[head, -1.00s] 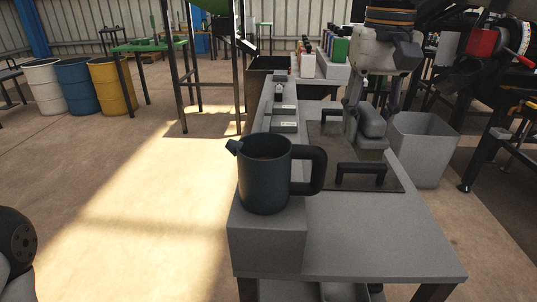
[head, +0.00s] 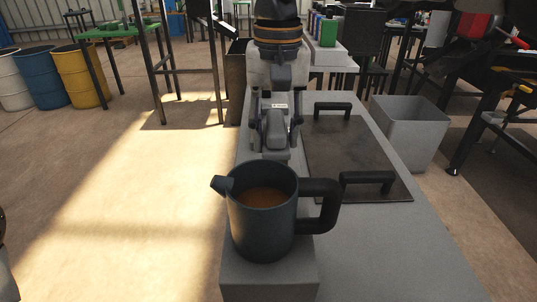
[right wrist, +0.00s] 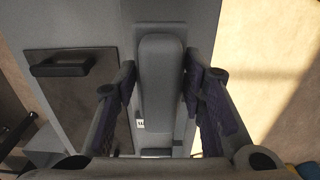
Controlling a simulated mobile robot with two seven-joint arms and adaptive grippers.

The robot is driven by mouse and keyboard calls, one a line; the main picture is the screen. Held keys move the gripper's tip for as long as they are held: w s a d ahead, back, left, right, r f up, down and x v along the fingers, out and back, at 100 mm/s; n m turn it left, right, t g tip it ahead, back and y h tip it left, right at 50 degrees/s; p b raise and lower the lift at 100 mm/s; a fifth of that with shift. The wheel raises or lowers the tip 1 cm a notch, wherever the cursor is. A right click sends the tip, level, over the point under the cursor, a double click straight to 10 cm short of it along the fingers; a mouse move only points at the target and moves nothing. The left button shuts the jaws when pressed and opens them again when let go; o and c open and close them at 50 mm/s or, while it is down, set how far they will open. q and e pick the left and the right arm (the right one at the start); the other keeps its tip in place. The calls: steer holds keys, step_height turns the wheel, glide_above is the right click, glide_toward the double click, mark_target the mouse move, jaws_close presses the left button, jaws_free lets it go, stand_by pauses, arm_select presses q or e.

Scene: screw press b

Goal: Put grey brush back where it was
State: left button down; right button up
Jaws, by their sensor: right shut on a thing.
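The grey brush (head: 275,128) is a long, plain grey block with rounded edges. My right gripper (head: 279,122) comes down from above and is shut on it, one finger on each side. In the right wrist view the brush (right wrist: 161,75) lies lengthwise between the two fingers (right wrist: 160,88). It is over the narrow raised grey ledge along the left side of the workbench, behind the jug. I cannot tell whether its underside touches the ledge. A small white label (head: 280,106) shows close behind it. My left gripper is out of view.
A dark jug (head: 262,215) with brown contents stands on the near end of the ledge. A dark plate (head: 350,155) with two black handles lies on the bench to the right. A grey bin (head: 409,135) stands beyond it. The bench's front right is clear.

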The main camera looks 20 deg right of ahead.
mark_target(268, 157)
steer(key=f, duration=0.1)
steer(key=a+f, duration=0.1)
steer(key=f, duration=0.2)
steer(key=shift+s+a, duration=0.15)
steer(key=shift+a, duration=0.1)
steer(key=shift+f, duration=0.35)
steer(key=shift+f, duration=0.15)
steer(key=o, duration=1)
step_height(268, 157, up, 12)
steer(key=shift+r, duration=0.15)
